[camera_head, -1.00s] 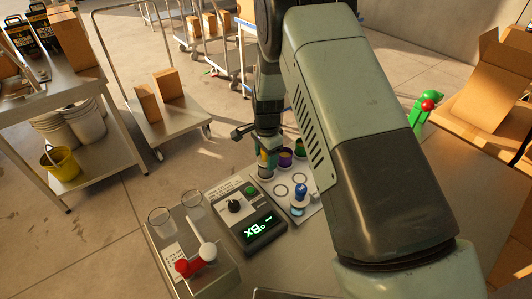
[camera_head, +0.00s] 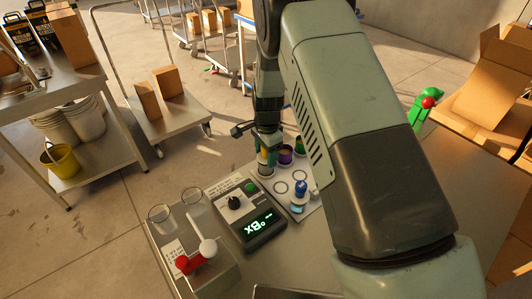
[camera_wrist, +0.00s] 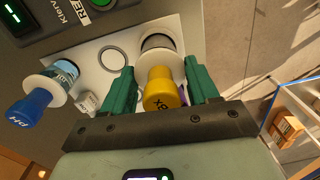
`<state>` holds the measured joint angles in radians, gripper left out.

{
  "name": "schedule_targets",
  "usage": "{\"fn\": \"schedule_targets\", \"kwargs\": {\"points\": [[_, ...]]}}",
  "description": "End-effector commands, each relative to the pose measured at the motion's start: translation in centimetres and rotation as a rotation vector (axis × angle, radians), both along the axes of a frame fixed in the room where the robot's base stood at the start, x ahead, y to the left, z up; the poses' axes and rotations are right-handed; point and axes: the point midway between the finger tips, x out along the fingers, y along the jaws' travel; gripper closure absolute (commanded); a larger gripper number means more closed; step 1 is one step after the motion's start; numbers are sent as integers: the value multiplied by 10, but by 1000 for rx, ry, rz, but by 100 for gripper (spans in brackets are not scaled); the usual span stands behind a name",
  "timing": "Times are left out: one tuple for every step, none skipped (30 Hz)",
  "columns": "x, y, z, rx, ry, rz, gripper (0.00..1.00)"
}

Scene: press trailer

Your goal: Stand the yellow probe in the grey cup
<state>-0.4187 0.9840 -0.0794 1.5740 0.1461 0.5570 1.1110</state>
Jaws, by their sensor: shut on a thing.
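My gripper (camera_wrist: 161,91) has its green fingers shut on the yellow probe (camera_wrist: 160,92), whose yellow cap faces the wrist camera. A wide pale collar sits below the cap. The grey cup (camera_wrist: 157,41) shows just beyond the collar in the wrist view, its rim partly covered by it. The probe's lower end is hidden, so I cannot tell how deep it sits in the cup. In the head view my gripper (camera_head: 267,148) points down at the far left of the white board, with the cup (camera_head: 265,171) right below it.
A blue-capped probe (camera_head: 301,187) stands on the white board (camera_head: 267,187), near empty printed rings. Purple (camera_head: 285,156) and green (camera_head: 300,146) containers stand right of my gripper. A meter (camera_head: 248,219) with a lit display, clear glasses (camera_head: 161,218) and a red-and-white item (camera_head: 190,263) are at left.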

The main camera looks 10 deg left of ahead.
Motion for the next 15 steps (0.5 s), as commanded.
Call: {"fn": "schedule_targets", "kwargs": {"points": [[0, 0, 0, 0, 0, 0, 73], [0, 0, 0, 0, 0, 0, 73], [0, 0, 0, 0, 0, 0, 73], [0, 0, 0, 0, 0, 0, 73], [0, 0, 0, 0, 0, 0, 73], [0, 0, 0, 0, 0, 0, 73], [0, 0, -1, 0, 0, 0, 73], [0, 0, -1, 0, 0, 0, 73], [0, 0, -2, 0, 0, 0, 73], [0, 0, -2, 1, 1, 0, 73], [0, 0, -3, 1, 1, 0, 73], [0, 0, -4, 1, 1, 0, 73], [0, 0, -5, 1, 1, 0, 73], [0, 0, -5, 1, 1, 0, 73], [0, 0, -6, 0, 1, 0, 73]]}}
